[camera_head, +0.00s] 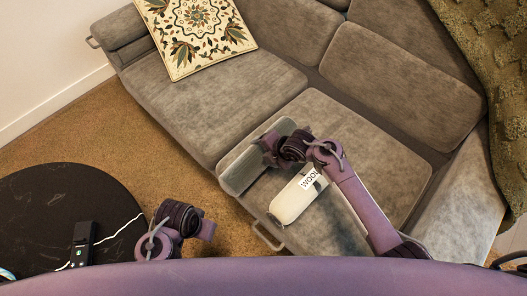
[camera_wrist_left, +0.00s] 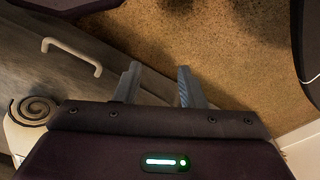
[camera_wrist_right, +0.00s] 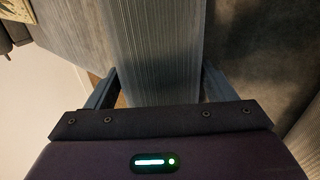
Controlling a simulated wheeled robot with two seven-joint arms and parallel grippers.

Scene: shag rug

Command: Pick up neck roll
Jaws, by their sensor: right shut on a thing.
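The neck roll (camera_head: 240,173) is a grey, ribbed bolster at the front of the sofa seat in the head view. My right gripper (camera_head: 264,146) is shut on it, its hand partly covering the roll. In the right wrist view the ribbed neck roll (camera_wrist_right: 158,45) fills the space between the fingers of my right gripper (camera_wrist_right: 158,88). Whether it touches the seat I cannot tell. My left gripper (camera_wrist_left: 157,84) is open and empty in the left wrist view, above the carpet beside the sofa front.
A white item marked "WOOL" (camera_head: 292,203) lies on the grey sofa (camera_head: 215,100), close to the roll. A patterned cushion (camera_head: 195,35) rests at the far left. A green throw (camera_head: 490,80) hangs at the right. A dark round table (camera_head: 50,210) stands at the lower left.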

